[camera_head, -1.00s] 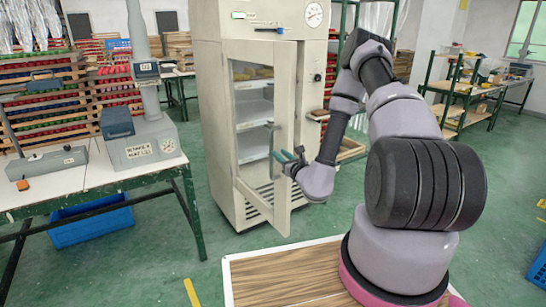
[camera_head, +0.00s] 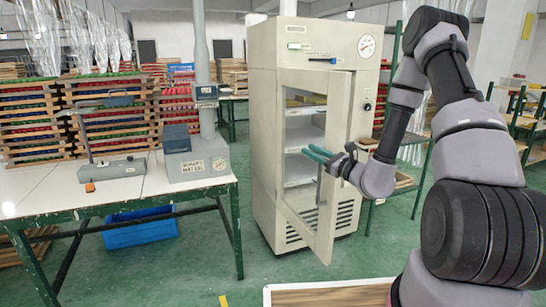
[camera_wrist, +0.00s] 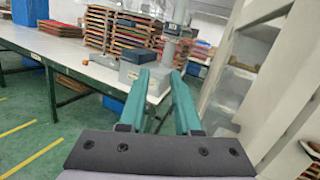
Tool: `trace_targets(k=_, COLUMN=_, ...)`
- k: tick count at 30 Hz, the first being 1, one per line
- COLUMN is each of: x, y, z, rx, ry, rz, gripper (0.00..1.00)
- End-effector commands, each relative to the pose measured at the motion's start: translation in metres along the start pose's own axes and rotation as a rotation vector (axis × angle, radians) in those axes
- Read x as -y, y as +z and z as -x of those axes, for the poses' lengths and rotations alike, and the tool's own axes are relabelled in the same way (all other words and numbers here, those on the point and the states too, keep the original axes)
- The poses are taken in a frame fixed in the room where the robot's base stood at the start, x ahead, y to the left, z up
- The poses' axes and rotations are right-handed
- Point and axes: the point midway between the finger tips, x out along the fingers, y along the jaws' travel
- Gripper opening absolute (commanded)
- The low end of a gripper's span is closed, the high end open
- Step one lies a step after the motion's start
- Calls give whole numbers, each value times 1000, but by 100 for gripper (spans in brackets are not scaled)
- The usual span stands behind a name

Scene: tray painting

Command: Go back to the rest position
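My gripper (camera_head: 311,153) is empty, with its two teal fingers apart. In the head view it is in front of the door of a tall cream cabinet (camera_head: 290,37), pointing left. The cabinet door (camera_head: 341,108) stands ajar, and shelves show behind it. In the wrist view my gripper (camera_wrist: 163,80) also shows open, with nothing between the fingers. I cannot tell whether it touches the door or its handle.
A white-topped table (camera_head: 135,196) with grey devices stands at the left, with a blue crate (camera_head: 140,232) beneath it. Racks of trays (camera_head: 30,120) stand behind. A wood-topped board (camera_head: 330,295) is at the bottom. Green floor is clear between the table and cabinet.

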Motion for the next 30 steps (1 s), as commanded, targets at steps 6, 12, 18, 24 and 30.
trace_targets(k=6, x=-73, y=98, z=-4, rx=49, ry=428, rz=190, gripper=32)
trace_targets(k=12, x=-131, y=151, z=31, rx=-4, ry=773, rz=416, gripper=32)
trace_targets(k=18, x=-163, y=179, z=82, rx=-131, ry=1041, rz=699, gripper=32)
trace_targets(k=24, x=-162, y=198, z=135, rx=-313, ry=1206, rz=1031, gripper=32)
trace_targets(k=30, x=-136, y=224, z=181, rx=-528, ry=1245, rz=1396, gripper=32)
